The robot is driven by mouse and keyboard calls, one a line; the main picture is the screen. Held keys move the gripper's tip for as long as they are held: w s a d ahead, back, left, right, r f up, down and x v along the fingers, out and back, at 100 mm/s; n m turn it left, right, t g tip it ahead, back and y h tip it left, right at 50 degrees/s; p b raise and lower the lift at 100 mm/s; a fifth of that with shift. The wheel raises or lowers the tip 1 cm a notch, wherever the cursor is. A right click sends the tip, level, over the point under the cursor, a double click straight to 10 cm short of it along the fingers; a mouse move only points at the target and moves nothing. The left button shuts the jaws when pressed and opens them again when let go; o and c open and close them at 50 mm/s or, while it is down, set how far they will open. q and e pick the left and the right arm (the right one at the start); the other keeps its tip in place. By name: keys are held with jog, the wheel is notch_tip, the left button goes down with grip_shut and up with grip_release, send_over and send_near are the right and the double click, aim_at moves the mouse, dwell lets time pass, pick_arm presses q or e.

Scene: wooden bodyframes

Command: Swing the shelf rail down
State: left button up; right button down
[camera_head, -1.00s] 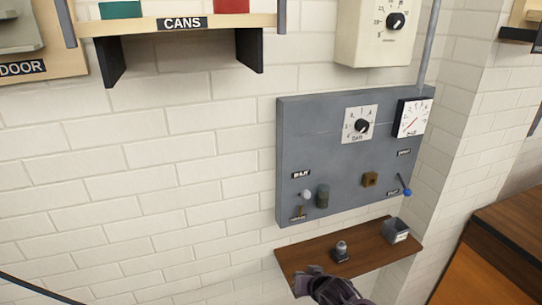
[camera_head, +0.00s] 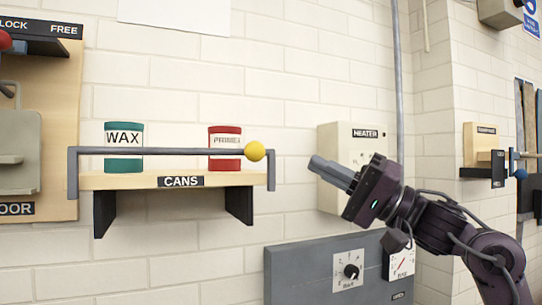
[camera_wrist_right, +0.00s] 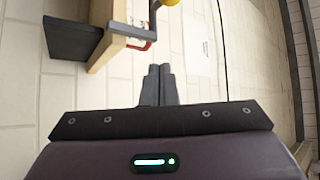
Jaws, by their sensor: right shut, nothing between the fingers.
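The shelf rail (camera_head: 170,151) is a grey bar across the front of the CANS shelf (camera_head: 135,181), raised in front of the cans, with a yellow ball knob (camera_head: 255,151) near its right end. Behind the rail stand a green WAX can (camera_head: 124,160) and a red PRIMER can (camera_head: 225,163). My right gripper (camera_head: 318,164) is shut and empty, to the right of the knob and apart from it. In the right wrist view its closed fingers (camera_wrist_right: 158,85) point toward the wall, with the shelf end and part of the yellow knob (camera_wrist_right: 168,2) at the top. My left gripper is not in view.
A HEATER box (camera_head: 345,150) hangs behind my right gripper. A grey panel (camera_head: 310,270) with a dial is below it. A wooden DOOR board (camera_head: 62,130) is at the left. The wall between shelf and panel is clear.

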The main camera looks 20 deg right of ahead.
jog(key=shift+s+r+g, duration=0.3)
jog(key=shift+s+r, duration=0.2)
jog(key=shift+s, duration=0.1)
jog(key=r+p+x, duration=0.1)
jog(key=p+x, duration=0.6)
jog(key=x, duration=0.3)
jog(key=s+a+f, duration=0.1)
jog(key=s+f+p, duration=0.1)
jog(key=s+f, duration=0.1)
jog(key=shift+a, duration=0.35)
jog(key=shift+w, duration=0.1)
